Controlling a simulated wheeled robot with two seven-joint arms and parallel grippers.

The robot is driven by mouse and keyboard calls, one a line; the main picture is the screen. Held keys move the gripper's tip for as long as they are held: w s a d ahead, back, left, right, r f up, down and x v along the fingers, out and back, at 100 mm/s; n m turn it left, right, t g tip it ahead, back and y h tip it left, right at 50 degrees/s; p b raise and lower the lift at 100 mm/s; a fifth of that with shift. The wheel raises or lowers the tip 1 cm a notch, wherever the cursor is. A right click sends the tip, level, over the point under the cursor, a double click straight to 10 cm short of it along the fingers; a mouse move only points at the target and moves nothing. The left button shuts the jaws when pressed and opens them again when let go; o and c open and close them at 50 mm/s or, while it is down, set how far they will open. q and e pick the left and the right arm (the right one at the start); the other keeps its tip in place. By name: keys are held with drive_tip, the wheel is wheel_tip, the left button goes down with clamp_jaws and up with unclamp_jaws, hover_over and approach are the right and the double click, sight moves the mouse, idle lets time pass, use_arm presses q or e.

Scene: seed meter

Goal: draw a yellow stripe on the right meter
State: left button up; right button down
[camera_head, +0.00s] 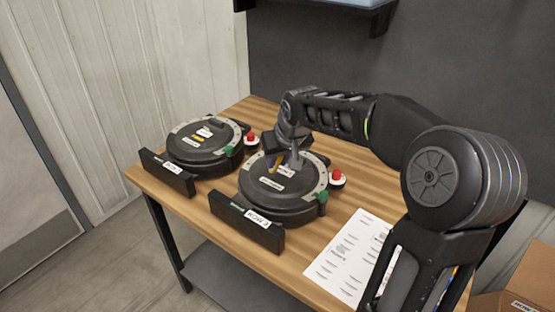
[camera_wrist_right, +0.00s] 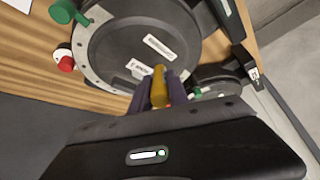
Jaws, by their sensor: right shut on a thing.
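The right meter (camera_head: 276,197) is a round dark device with a grey rim, on the wooden table; it fills the upper part of the wrist view (camera_wrist_right: 128,48). The left meter (camera_head: 190,147) stands beside it and has a small yellow mark on its top. My right gripper (camera_head: 288,160) is over the far part of the right meter, shut on a yellow marker (camera_wrist_right: 159,84). The marker points toward the meter's top near a white label; I cannot tell whether its tip touches. No yellow stripe is clearly visible on the right meter. My left gripper is not in view.
Both meters have a red knob (camera_head: 337,177) and a green knob (camera_head: 322,197) at the rim. Black labelled blocks (camera_head: 246,221) stand in front of them. A printed sheet (camera_head: 349,247) lies on the table (camera_head: 285,260) at right. A cardboard box (camera_head: 530,285) is at the lower right.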

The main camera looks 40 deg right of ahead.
drive_tip(key=shift+f+b, duration=0.4)
idle(0.4)
drive_tip(key=shift+s+r, duration=0.1)
drive_tip(key=shift+s, duration=0.25)
drive_tip(key=shift+s+d+b, duration=0.2)
drive_tip(key=shift+s+b, duration=0.25)
drive_tip(key=shift+s, duration=0.05)
idle(0.9)
drive_tip(key=shift+s+d+b, duration=0.2)
drive_tip(key=shift+s+b, duration=0.15)
drive_tip(key=shift+s, duration=0.35)
drive_tip(key=shift+s+d+b, duration=0.2)
drive_tip(key=shift+s+b, duration=0.1)
drive_tip(key=shift+s, duration=0.35)
idle(1.5)
idle(0.4)
wheel_tip(320, 180, up, 6)
drive_tip(key=p, duration=0.4)
idle(0.7)
